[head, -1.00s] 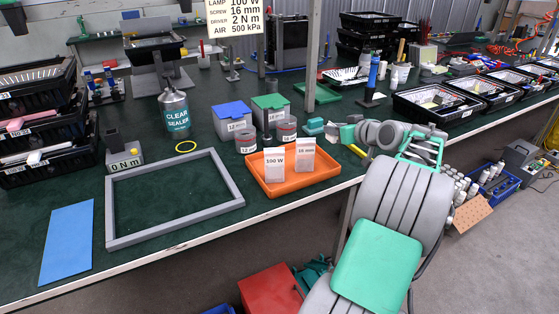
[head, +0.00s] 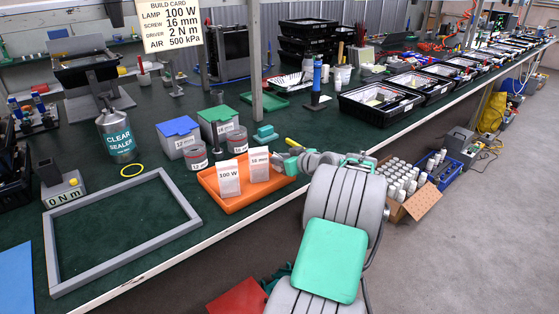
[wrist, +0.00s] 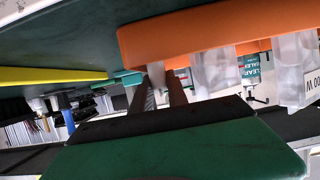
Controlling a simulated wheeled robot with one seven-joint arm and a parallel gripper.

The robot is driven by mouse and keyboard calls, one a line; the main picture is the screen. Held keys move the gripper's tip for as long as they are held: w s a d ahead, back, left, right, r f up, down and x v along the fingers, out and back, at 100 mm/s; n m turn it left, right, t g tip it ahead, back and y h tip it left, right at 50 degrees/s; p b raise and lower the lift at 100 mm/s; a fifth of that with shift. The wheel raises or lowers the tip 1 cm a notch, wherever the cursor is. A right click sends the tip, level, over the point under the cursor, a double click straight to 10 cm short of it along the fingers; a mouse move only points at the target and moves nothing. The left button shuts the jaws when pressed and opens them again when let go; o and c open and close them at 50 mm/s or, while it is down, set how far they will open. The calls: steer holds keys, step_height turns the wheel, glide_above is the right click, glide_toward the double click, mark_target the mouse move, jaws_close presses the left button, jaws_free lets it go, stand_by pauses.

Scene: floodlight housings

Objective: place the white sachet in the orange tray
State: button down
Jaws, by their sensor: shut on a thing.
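The orange tray (head: 232,208) sits near the table's front edge in the head view. It also shows at the top of the wrist view (wrist: 190,33). Two white packets stand upright in it, labelled 100 W (head: 229,181) and 16 mm (head: 259,166). My gripper (head: 286,160) is at the tray's right end in the head view. In the wrist view my gripper (wrist: 161,80) has its fingers close together around a small whitish thing, apparently the white sachet (wrist: 157,72), beside the tray's edge. Most of it is hidden by the fingers.
A blue-lidded bin (head: 180,136), a green-lidded bin (head: 218,122) and grey tins (head: 195,155) stand behind the tray. A teal block (head: 265,134) and a yellow-handled thing (head: 293,143) lie near my gripper. A grey frame (head: 120,268) lies left of the tray.

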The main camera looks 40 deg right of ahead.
steer(key=shift+f+b, duration=0.45)
steer(key=shift+f, duration=0.05)
steer(key=c, duration=1.7)
jaws_free()
steer(key=shift+s, duration=0.1)
steer(key=o, duration=0.4)
steer(key=shift+f, duration=0.25)
steer(key=shift+r, duration=0.1)
steer(key=shift+r+p, duration=0.35)
steer(key=shift+p, duration=0.2)
steer(key=v, duration=1.2)
steer(key=shift+r+p, duration=0.25)
steer(key=shift+p, duration=0.1)
steer(key=shift+a+r, duration=0.1)
